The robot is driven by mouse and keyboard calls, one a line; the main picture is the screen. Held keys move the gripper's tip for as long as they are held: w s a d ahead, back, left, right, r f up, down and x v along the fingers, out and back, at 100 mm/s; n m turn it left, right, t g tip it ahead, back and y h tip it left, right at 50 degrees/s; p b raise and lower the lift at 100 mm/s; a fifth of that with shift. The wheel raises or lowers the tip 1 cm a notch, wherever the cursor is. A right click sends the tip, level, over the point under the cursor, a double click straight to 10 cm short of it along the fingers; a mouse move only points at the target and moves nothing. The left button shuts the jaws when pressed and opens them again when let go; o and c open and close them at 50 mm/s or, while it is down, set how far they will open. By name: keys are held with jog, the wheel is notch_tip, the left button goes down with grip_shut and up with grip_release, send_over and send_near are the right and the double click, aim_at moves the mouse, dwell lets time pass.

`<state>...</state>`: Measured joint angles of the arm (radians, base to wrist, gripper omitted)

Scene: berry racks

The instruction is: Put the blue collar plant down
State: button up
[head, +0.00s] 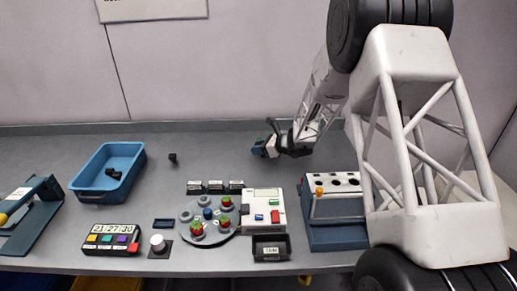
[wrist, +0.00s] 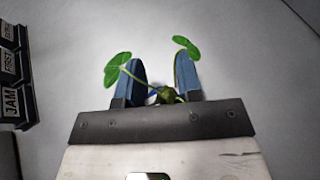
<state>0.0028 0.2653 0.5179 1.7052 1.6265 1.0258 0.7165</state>
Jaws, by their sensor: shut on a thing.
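My gripper (head: 264,148) is held over the back middle of the grey table, right of centre in the head view. In the wrist view my gripper (wrist: 162,82) is shut on a small plant with two green leaves (wrist: 118,72) on thin stems and a dark green centre between the blue finger pads. A little blue shows low between the pads; the collar is mostly hidden. In the head view the plant is too small and covered to make out. A round grey rack (head: 213,236) stands at the front middle, with red-and-green plants (head: 197,230) and a blue piece (head: 208,213) on it.
A blue tray (head: 77,190) with dark pieces inside stands at the left. A small black piece (head: 173,158) lies behind the rack. Labelled black blocks (head: 214,187), a white device (head: 264,210) and a blue-based panel (head: 336,235) stand near the rack. The table's back middle is clear.

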jog(key=o, duration=0.9)
jog(key=shift+f, duration=0.15)
jog(key=shift+r, duration=0.2)
jog(key=shift+s+d+r, duration=0.2)
jog(key=shift+s+d, duration=0.05)
jog(key=shift+d, duration=0.3)
jog(key=v, duration=0.3)
jog(key=shift+d+r, duration=0.15)
jog(key=shift+d, duration=0.05)
notch_tip(320, 180, up, 7)
